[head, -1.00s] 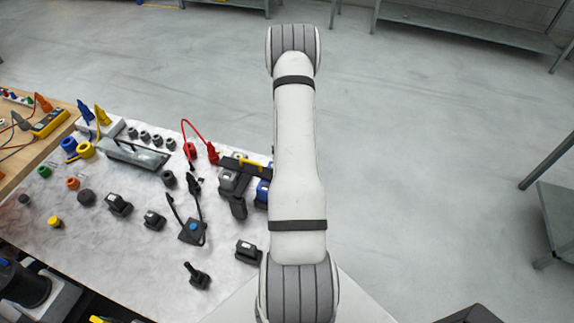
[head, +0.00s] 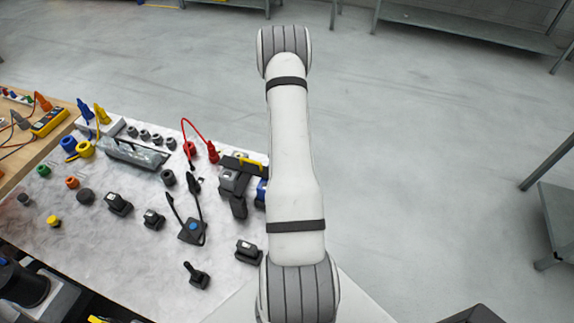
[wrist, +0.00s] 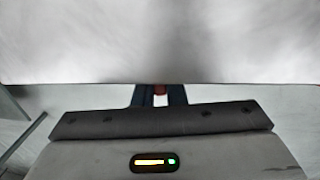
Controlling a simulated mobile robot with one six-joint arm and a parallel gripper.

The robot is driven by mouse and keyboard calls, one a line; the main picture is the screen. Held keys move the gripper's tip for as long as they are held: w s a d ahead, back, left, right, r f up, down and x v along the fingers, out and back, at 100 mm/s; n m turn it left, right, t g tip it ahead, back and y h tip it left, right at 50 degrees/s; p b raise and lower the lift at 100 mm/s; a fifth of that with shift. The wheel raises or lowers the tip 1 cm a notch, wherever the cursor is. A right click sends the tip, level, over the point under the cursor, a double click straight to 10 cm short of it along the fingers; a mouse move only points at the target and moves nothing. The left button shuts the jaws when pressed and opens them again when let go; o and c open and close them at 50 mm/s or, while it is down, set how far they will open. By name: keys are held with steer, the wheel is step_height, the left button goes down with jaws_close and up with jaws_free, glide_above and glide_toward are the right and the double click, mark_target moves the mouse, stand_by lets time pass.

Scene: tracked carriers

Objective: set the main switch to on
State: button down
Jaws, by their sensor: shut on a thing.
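In the wrist view, my gripper (wrist: 160,97) shows as two short dark fingers, shut on a small red part (wrist: 160,89) between them. Only a little of this red part shows, so I cannot tell for sure that it is the main switch, or how it is set. A broad pale surface (wrist: 160,40) fills the upper wrist view and hides what lies beyond the fingertips. In the head view my arm covers the gripper and whatever it holds.
A pale bench top (head: 110,255) at the left carries several knobs, switches and plugs. A yellow meter (head: 50,121) lies far left. The floor at right is open.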

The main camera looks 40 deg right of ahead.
steer(key=c, duration=1.5)
jaws_free()
steer(key=shift+s, duration=0.15)
steer(key=shift+r, duration=0.1)
steer(key=shift+w+a+r+b, duration=0.15)
steer(key=shift+r+b, duration=0.1)
steer(key=shift+r, duration=1)
steer(key=shift+w+r+b, duration=0.15)
steer(key=shift+r+b, duration=0.05)
steer(key=shift+r, duration=1.1)
steer(key=shift+w+a+r+b, duration=0.15)
steer(key=shift+r+b, duration=0.1)
steer(key=shift+r, duration=1)
steer(key=shift+d, duration=0.1)
